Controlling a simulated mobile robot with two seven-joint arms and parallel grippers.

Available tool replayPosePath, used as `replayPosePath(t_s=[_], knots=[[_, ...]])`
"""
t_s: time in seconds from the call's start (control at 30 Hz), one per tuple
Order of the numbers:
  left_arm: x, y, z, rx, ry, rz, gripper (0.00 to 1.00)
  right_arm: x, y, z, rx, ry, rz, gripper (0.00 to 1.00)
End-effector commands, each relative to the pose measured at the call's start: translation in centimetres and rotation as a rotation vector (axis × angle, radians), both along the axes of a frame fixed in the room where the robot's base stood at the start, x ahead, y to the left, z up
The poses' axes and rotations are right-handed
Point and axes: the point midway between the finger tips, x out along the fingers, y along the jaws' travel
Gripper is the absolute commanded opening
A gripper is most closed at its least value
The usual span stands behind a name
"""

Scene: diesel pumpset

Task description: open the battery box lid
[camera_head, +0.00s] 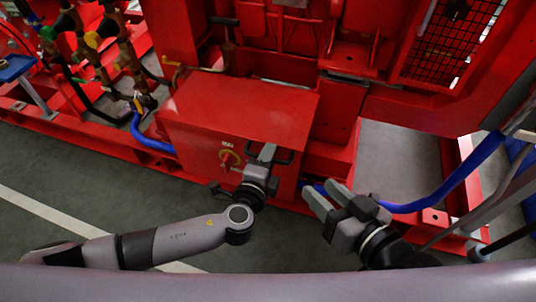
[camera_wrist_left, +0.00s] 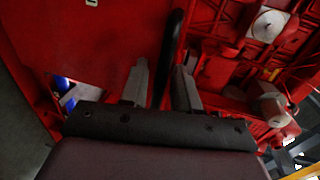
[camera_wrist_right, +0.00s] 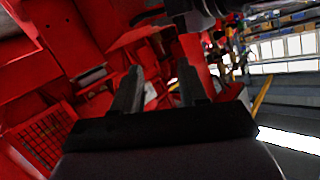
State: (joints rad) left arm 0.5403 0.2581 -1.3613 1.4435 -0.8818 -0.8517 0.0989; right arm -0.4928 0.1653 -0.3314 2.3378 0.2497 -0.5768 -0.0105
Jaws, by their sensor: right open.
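The battery box (camera_head: 200,137) is a red box in the middle of the head view, with a flat red lid (camera_head: 240,105) that looks closed. A black handle (camera_head: 284,160) is at its front, beside a yellow-and-red rotary switch (camera_head: 230,159). My left gripper (camera_head: 267,153) is at the handle.
Red pumpset frame and machinery (camera_head: 350,60) stand behind and right of the box. A blue hose (camera_head: 440,195) curves at the right, near my right gripper. Pipes with valves (camera_head: 95,40) are at the left. The grey floor (camera_head: 90,180) in front is clear.

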Motion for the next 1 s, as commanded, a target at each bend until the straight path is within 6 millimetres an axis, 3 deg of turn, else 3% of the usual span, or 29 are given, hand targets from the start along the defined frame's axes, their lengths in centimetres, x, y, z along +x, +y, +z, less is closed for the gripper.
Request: replayPosePath(t_s=[0.07, 0.17, 0.47, 0.7, 1.0], knots=[[0.0, 0.0, 0.0, 0.0, 0.0, 0.0, 0.31, 0.0, 0.0, 0.1, 0.0, -0.001, 0.0, 0.43], [0.0, 0.0, 0.0, 0.0, 0.0, 0.0, 0.0, 0.0, 0.0, 0.1, 0.001, -0.001, 0.001, 0.43], [0.0, 0.0, 0.3, 0.002, 0.005, 0.0, 0.0, -0.1, 0.1, 0.4, 0.007, 0.005, 0.004, 0.43], [0.0, 0.0, 1.7, 0.012, 0.039, -0.001, 0.0, 0.1, 1.1, 0.6, 0.057, 0.091, 0.021, 0.43], [0.2, -0.1, 4.8, 0.041, 0.132, 0.001, 0.0, -1.1, -2.7, 2.1, -0.175, 0.085, -0.056, 0.43]])
